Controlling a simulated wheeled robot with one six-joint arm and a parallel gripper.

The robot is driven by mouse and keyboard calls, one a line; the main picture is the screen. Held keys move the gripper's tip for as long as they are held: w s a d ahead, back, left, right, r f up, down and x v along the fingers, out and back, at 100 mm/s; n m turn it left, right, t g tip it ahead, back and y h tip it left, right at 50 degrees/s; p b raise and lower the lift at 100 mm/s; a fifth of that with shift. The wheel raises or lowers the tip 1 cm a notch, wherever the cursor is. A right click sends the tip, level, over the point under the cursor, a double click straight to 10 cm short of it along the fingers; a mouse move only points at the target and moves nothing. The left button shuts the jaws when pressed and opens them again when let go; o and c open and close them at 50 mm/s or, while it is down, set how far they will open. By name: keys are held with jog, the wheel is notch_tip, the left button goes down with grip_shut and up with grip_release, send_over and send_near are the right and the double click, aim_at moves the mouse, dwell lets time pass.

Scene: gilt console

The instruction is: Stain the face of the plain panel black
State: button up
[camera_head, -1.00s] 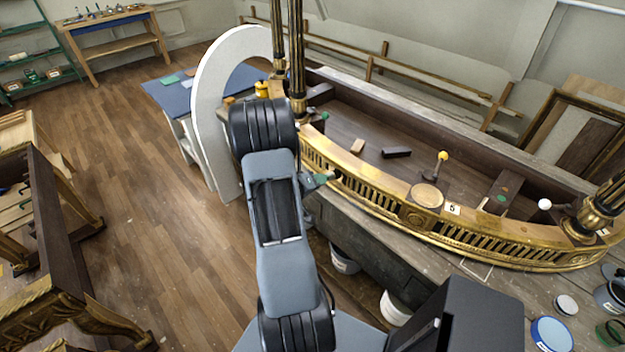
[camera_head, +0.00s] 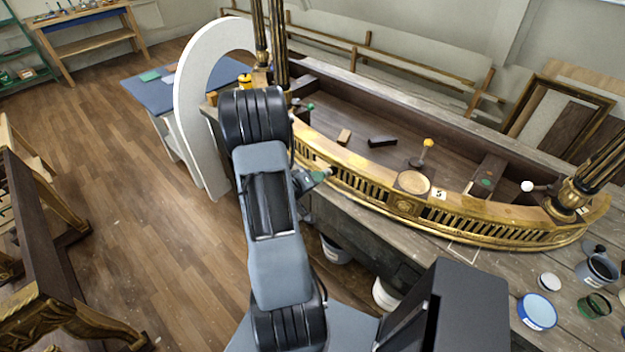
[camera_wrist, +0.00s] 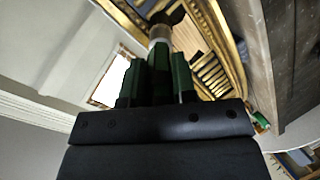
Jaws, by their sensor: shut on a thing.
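My gripper (camera_wrist: 160,85), with dark green fingers, is shut on a brush (camera_wrist: 162,30) with a pale ferrule and dark bristles. In the head view my gripper (camera_head: 318,177) is small and partly hidden by my arm, beside the left part of the curved gilt front (camera_head: 350,165). In the wrist view, a bare wood surface (camera_wrist: 190,37) framed in gilt lies beyond the brush, beside slatted grillwork. I cannot tell surely whether it is the plain panel, nor whether the bristles touch it.
The gilt console stands upturned on a bench (camera_head: 490,265). Tins, including a blue-rimmed one (camera_head: 537,311) and a green jar (camera_head: 594,305), stand at right. A white arch (camera_head: 190,110) stands at left. Gilt posts (camera_head: 280,60) rise nearby. Wood floor (camera_head: 130,180) is clear at left.

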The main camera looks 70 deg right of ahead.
jog(key=shift+a, duration=0.1)
jog(key=shift+w+a, duration=0.3)
jog(key=shift+a, duration=0.6)
jog(key=shift+w+a, duration=0.3)
jog(key=shift+a, duration=0.65)
jog(key=shift+w+a, duration=0.3)
jog(key=shift+a, duration=0.6)
jog(key=shift+w+a, duration=0.25)
jog(key=shift+a, duration=0.45)
jog(key=shift+w+a, duration=0.25)
jog(key=shift+a, duration=0.45)
